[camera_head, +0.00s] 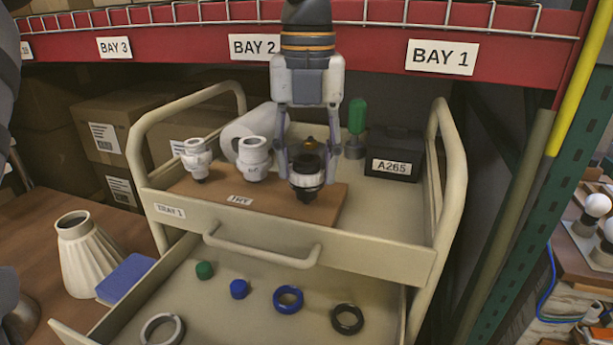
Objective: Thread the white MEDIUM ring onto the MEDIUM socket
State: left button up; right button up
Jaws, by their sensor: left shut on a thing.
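My left gripper (312,165) comes down from the top centre over the wooden board, its fingers on either side of a dark socket (307,163). It is shut on a pale ring-like band (306,186), which looks like the white ring, around the dark socket. The fingers partly hide both, so I cannot tell how far down the band sits. Two white sockets stand to the left on the board, a smaller one (197,158) and a larger one (254,158). Their sizes cannot be read for certain. My right gripper is not in view.
The board (238,208) lies in the cart's upper tray (385,245). A green-handled tool (356,116) and black box (392,152) stand behind at right. The open drawer below holds a pale ring (147,329), blue ring (277,301), black ring (337,322) and two small pieces.

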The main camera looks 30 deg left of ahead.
pick_arm(q)
jog(key=shift+f+m, duration=0.25)
jog(key=shift+m, duration=0.35)
jog(key=shift+a+m, duration=0.1)
jog(key=shift+m, duration=0.7)
jog(key=o, duration=1.3)
jog(key=shift+o, duration=0.3)
jog(key=shift+r, duration=0.1)
jog(key=shift+r, duration=0.2)
